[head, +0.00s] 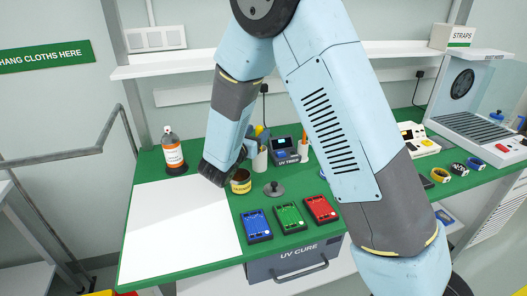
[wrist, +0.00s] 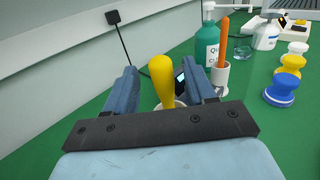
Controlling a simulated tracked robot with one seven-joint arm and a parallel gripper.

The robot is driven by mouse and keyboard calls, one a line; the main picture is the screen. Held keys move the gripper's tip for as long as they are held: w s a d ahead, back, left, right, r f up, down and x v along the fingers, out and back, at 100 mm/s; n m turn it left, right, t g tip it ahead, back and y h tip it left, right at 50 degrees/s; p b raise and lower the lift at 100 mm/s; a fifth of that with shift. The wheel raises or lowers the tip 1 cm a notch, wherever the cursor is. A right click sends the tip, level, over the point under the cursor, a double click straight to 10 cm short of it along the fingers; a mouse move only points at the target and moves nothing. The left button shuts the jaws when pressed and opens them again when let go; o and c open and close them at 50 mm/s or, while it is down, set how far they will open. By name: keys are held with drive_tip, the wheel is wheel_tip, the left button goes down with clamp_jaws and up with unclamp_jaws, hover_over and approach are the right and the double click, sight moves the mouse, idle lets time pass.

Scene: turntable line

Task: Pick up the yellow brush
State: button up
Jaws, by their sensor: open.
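The yellow brush (wrist: 162,85) stands handle up in a whitish cup (wrist: 180,103), most of which is hidden behind my gripper in the wrist view. My gripper (wrist: 162,74) is open, with one blue finger on each side of the yellow handle. I cannot tell whether either finger touches it. In the head view my gripper (head: 250,147) is at the cup (head: 260,160) at the back of the green bench, and the brush's yellow top (head: 259,130) shows just beyond the fingers.
An orange-handled tool (wrist: 223,42) stands in another white cup (wrist: 220,74), close right of my gripper, with a green bottle (wrist: 207,44) behind. A tin (head: 241,182) and the UV timer (head: 284,150) are nearby. A white sheet (head: 180,228) covers the bench's left.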

drive_tip(key=shift+x, duration=1.2)
